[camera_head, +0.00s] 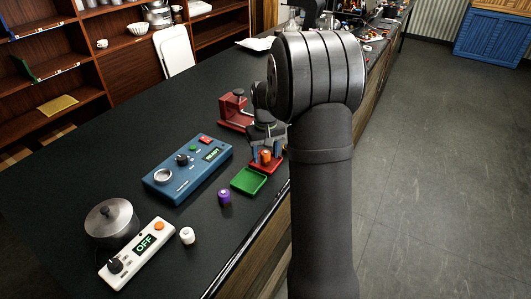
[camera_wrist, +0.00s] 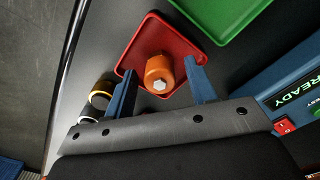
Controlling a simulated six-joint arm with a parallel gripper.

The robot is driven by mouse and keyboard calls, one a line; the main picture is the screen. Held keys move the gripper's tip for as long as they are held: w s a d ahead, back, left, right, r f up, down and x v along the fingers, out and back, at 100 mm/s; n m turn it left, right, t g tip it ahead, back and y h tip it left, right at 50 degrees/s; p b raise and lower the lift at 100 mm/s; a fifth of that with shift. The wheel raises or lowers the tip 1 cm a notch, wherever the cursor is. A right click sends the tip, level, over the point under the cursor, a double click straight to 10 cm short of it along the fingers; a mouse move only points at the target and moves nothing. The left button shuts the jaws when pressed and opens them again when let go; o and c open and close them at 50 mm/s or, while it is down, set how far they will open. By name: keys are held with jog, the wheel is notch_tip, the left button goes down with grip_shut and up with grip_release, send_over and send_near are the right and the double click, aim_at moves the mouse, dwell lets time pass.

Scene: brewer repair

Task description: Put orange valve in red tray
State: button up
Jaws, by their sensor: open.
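The orange valve (camera_wrist: 159,72) stands over the red tray (camera_wrist: 147,30) in the wrist view, with its silver hex end facing the camera. It appears to rest inside the tray's rim. My gripper (camera_wrist: 160,66) is open, with one blue finger on each side of the valve and a visible gap at both. In the head view the orange valve (camera_head: 265,156) shows between the blue fingers of my gripper (camera_head: 266,153), above the red tray (camera_head: 256,168). My arm hides part of the tray's right side.
A green tray (camera_head: 248,181) adjoins the red one. A purple valve (camera_head: 224,197) and a white valve (camera_head: 187,236) stand nearer. A blue READY device (camera_head: 187,170), a white OFF device (camera_head: 137,254), a metal pot (camera_head: 112,222) and a red clamp (camera_head: 235,112) stand on the black counter.

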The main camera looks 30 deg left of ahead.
aim_at(266, 152)
notch_tip(266, 152, up, 12)
jog(key=shift+r, duration=0.15)
dwell(0.3)
notch_tip(266, 152, down, 12)
jog(key=shift+f, duration=0.15)
notch_tip(266, 152, up, 3)
jog(key=shift+f, duration=0.2)
jog(key=shift+r, duration=0.8)
